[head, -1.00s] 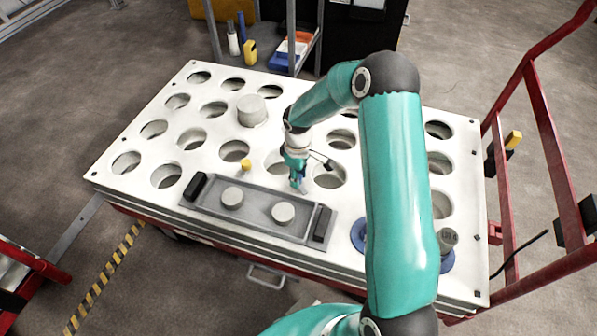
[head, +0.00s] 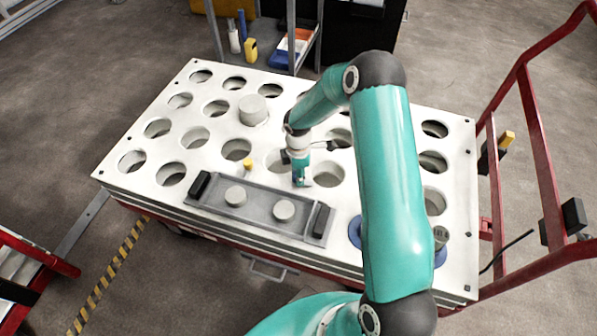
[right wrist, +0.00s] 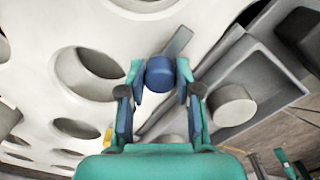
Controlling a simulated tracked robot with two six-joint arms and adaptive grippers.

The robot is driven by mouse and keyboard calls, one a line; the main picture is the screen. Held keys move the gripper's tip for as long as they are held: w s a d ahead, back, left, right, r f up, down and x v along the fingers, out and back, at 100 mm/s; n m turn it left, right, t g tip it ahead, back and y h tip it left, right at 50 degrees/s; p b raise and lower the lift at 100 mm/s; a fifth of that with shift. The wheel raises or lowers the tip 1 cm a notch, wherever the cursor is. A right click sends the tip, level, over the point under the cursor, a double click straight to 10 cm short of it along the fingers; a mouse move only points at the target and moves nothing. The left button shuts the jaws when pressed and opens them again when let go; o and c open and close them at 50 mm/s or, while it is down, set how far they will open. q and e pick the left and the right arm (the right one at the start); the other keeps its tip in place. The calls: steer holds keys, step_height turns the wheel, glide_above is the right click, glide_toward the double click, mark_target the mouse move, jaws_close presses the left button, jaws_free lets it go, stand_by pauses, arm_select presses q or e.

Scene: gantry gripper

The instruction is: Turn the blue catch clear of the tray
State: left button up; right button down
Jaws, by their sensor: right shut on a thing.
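The blue catch (right wrist: 160,75) shows in the right wrist view as a round blue knob with a flat grey bar reaching toward the upper right. The bar appears to lie over the white plate, beside the tray's edge. My right gripper (head: 300,183) is shut on the knob at the tray's far side; its fingers (right wrist: 160,88) flank it in the right wrist view. In the head view the gripper hides most of the catch. The grey tray (head: 259,207) holds two pale round pieces and has black end handles. My left gripper is out of view.
A yellow catch (head: 247,164) stands at the tray's far edge. The white plate (head: 215,140) has many round holes and a grey cylinder (head: 253,108) standing on it. Red rails (head: 545,150) rise at the right. My right arm hides part of the plate.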

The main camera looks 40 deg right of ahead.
steer(key=shift+w, duration=0.2)
stand_by(0.3)
steer(key=c, duration=1.1)
jaws_free()
steer(key=o, duration=0.3)
steer(key=shift+s, duration=0.1)
steer(key=shift+r, duration=0.1)
step_height(320, 180, up, 12)
